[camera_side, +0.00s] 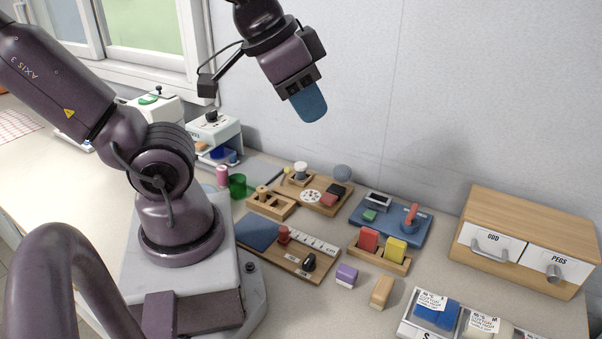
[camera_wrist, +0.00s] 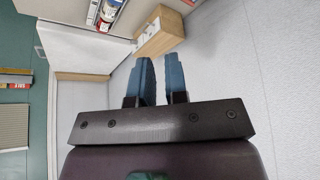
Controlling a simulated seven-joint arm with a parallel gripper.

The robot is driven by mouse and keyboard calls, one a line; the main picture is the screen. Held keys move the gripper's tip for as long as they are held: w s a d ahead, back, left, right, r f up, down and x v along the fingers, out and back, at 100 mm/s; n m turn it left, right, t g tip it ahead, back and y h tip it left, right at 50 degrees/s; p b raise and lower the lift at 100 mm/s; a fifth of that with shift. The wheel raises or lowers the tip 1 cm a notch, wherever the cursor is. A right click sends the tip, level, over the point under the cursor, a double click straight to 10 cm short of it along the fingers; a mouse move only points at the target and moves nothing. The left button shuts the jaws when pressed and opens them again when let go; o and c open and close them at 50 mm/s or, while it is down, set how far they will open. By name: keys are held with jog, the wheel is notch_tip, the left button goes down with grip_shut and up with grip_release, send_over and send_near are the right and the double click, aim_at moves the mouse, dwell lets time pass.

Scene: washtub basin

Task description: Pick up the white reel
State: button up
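A white round piece with dark holes (camera_side: 311,197) lies flat on a wooden board in the side view. A small white spool-like cylinder (camera_side: 300,170) stands upright behind it. I cannot tell for certain which one is the white reel. My gripper (camera_side: 309,108) is high above the table, near the wall and well clear of both pieces. In the wrist view its two blue fingers (camera_wrist: 162,75) are apart with nothing between them. Neither white piece can be made out in the wrist view.
Beside the round piece are red and dark blocks (camera_side: 336,191). A blue tray (camera_side: 385,232), a block holder (camera_side: 378,258) and a wooden drawer cabinet (camera_side: 532,222) stand to the right. A green cup (camera_side: 238,186) stands left. The air around my gripper is free.

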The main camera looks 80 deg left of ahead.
jog(key=o, duration=0.6)
jog(key=shift+c, duration=0.2)
